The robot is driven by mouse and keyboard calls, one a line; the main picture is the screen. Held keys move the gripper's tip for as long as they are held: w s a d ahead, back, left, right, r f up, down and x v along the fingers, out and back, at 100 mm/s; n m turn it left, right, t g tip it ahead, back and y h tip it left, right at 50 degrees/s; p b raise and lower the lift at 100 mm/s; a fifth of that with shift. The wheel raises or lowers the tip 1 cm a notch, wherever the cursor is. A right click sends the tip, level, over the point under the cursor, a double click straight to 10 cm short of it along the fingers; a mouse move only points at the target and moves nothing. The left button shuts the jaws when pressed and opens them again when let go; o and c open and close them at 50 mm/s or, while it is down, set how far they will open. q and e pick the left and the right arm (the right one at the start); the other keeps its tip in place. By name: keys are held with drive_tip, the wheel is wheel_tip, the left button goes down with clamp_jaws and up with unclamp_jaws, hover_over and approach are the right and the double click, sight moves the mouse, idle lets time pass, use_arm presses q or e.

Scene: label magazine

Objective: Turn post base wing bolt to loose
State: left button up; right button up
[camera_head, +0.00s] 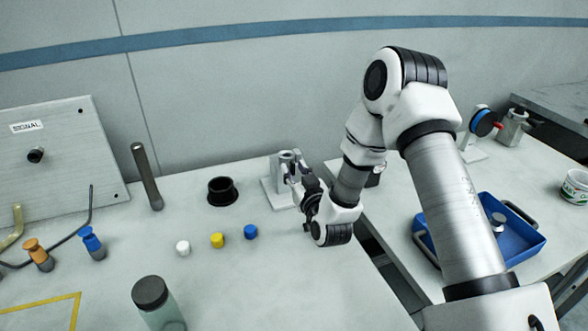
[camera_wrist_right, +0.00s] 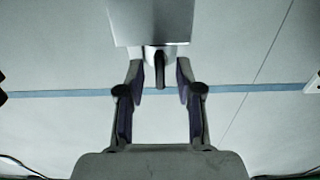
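A grey post base (camera_head: 272,190) stands near the right edge of the left table, partly hidden by my right arm. My right gripper (camera_head: 292,174) is at its upper side. In the right wrist view the post base (camera_wrist_right: 150,18) is a grey block at the top. A small dark wing bolt (camera_wrist_right: 160,64) sticks out from its underside as seen there. My right gripper (camera_wrist_right: 160,76) is open, with one finger on each side of the bolt. A gap shows on both sides, so the fingers do not appear to touch it. My left gripper is not in view.
Left of the post base stand a black ring (camera_head: 222,191), a metal rod (camera_head: 147,176) and white, yellow and blue caps (camera_head: 250,232). A dark-lidded bottle (camera_head: 152,294) stands in front. A blue tray (camera_head: 520,247) is on the right table, across a gap.

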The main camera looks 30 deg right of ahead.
drive_tip(key=shift+w, duration=0.25)
drive_tip(key=shift+s+r, duration=0.15)
clamp_jaws()
